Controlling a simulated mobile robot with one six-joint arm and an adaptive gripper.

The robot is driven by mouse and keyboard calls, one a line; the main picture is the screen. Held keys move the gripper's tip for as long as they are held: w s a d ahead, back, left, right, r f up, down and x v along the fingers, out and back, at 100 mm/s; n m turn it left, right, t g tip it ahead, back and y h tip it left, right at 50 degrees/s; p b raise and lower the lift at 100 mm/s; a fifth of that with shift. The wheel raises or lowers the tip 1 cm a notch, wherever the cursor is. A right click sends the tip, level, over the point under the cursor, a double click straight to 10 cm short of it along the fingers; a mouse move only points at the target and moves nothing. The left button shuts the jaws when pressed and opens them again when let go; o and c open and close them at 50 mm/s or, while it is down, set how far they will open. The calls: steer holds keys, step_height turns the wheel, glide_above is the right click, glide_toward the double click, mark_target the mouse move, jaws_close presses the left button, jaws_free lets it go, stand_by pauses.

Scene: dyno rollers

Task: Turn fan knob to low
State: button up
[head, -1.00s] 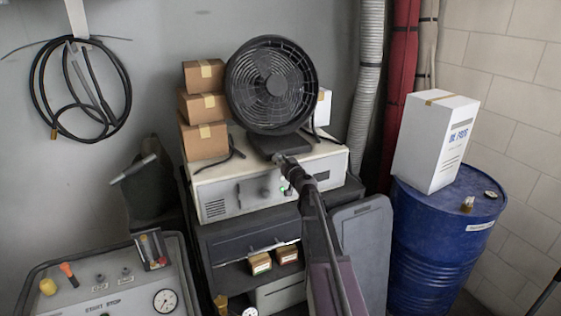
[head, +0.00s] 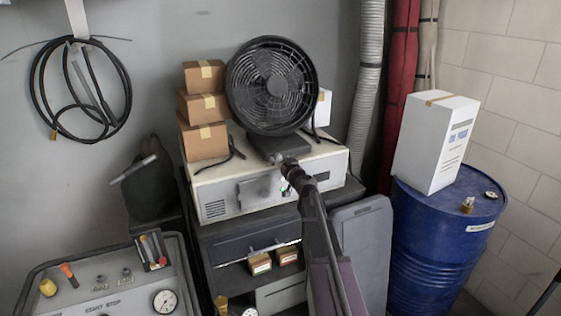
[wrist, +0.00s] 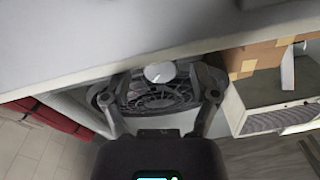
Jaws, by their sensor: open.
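The black round fan (head: 272,85) stands on its dark base (head: 280,146) on top of the pale cabinet. In the wrist view the fan (wrist: 160,98) appears upside down, with its grille between my fingers. A pale round knob (wrist: 159,72) shows at the base side of the fan, between the two fingertips. My gripper (wrist: 157,84) is open, with a finger on each side of the knob and a gap on both sides. In the head view my gripper (head: 284,163) is just in front of the fan base and hides the knob. Contact cannot be told.
The pale cabinet (head: 215,190) lies under the fan. Stacked cardboard boxes (head: 203,105) stand left of it. A white carton (head: 430,145) stands on a blue drum (head: 440,240) at right. A console (head: 100,285) is at lower left.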

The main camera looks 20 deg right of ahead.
steer(key=shift+s, duration=0.1)
steer(key=s, duration=1.1)
steer(key=shift+s+d, duration=0.4)
steer(key=shift+d, duration=0.05)
steer(key=s+a+f+n+g+y, duration=0.25)
steer(key=a+f+g, duration=0.25)
steer(key=a, duration=0.5)
steer(key=s+a+f+n+g+y, duration=0.2)
steer(key=s+a+f+g+y, duration=0.15)
steer(key=a+f, duration=0.4)
steer(key=s+a+f+m+g+h, duration=0.1)
steer(key=s+a+f+g+h, duration=0.1)
steer(key=s+g, duration=0.3)
steer(key=s+a+f+m+g+h, duration=0.1)
steer(key=s+f+g+h, duration=0.3)
steer(key=s, duration=0.6)
steer(key=shift+a+f+m+g+h, duration=0.2)
steer(key=shift+a+m+g+h, duration=0.15)
steer(key=shift+m+h, duration=0.25)
